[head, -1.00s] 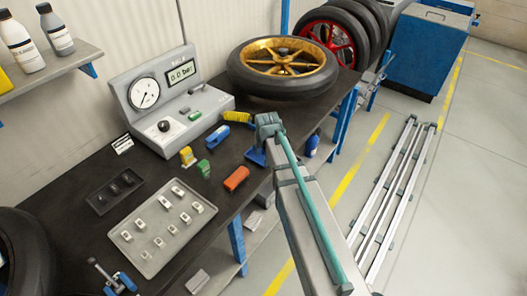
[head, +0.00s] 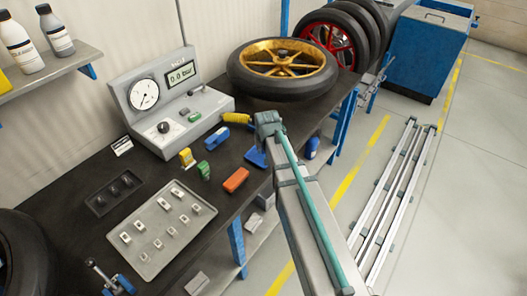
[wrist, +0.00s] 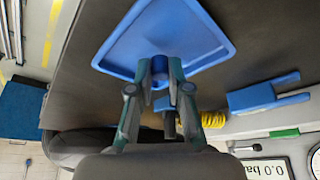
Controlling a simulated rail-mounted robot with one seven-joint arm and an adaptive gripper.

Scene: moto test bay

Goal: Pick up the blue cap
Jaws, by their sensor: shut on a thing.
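The blue cap (wrist: 160,74) shows between the two fingertips of my gripper (wrist: 160,78) in the wrist view. My gripper is shut on it, and the fingers cover its sides. The cap is over a shallow blue tray (wrist: 190,48); I cannot tell whether it still touches the tray's floor. In the head view the blue tray (head: 256,158) is partly behind my arm, near the bench's right edge. The cap and fingertips are hidden there.
On the dark bench are a blue tool (head: 217,138), a yellow coil (head: 237,118), an orange block (head: 235,180) and a grey tray of small parts (head: 152,262). A gauge box (head: 172,112) and a wheel (head: 252,88) stand behind. Floor rails (head: 392,200) lie at right.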

